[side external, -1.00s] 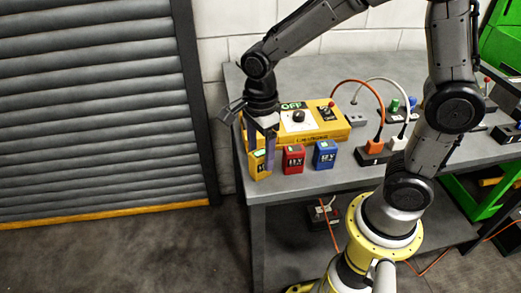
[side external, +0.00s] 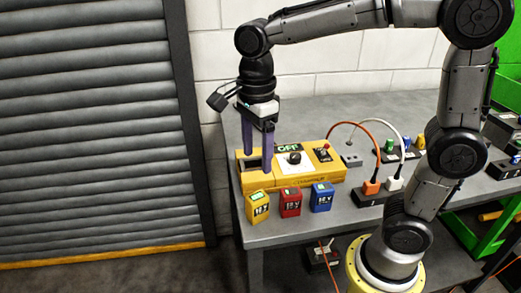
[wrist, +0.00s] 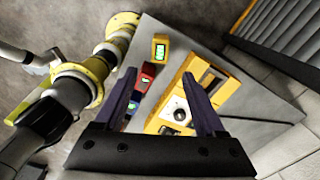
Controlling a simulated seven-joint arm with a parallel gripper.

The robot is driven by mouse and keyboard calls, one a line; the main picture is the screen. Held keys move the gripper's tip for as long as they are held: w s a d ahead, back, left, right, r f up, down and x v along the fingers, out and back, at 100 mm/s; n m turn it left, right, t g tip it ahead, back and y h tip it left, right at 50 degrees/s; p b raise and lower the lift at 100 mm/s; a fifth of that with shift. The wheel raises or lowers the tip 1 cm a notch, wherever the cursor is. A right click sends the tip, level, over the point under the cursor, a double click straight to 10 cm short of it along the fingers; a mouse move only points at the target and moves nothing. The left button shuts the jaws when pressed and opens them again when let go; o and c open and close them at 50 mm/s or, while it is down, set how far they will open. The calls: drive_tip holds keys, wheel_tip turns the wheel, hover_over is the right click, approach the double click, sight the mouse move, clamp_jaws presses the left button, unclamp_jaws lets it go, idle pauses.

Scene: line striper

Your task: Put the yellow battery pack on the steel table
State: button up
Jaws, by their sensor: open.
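The yellow battery pack (side external: 257,207) stands on the grey steel table (side external: 310,226) near its front left corner, left of the red pack. In the wrist view the yellow pack (wrist: 160,47) stands apart from the fingers. My gripper (side external: 258,172) is open and empty, fingers pointing down, above the yellow control box (side external: 325,174) and higher than the pack. In the wrist view my gripper (wrist: 159,76) has its two fingers spread wide with nothing between the tips.
A red pack (side external: 290,202) and a blue pack (side external: 322,197) stand in a row right of the yellow one. The control box has a dark open slot (side external: 254,163) at its left end. Orange and white cables (side external: 376,150) arch to plugs on the right.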

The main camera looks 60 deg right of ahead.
drive_tip(key=s+d+n+t, duration=0.2)
drive_tip(key=s+n, duration=0.5)
drive_tip(key=n, duration=0.4)
drive_tip(key=s+d+n+t, duration=0.3)
drive_tip(key=s+n, duration=0.4)
drive_tip(key=n, duration=0.4)
drive_tip(key=shift+d+f+t, duration=0.3)
drive_tip(key=shift+f, duration=0.1)
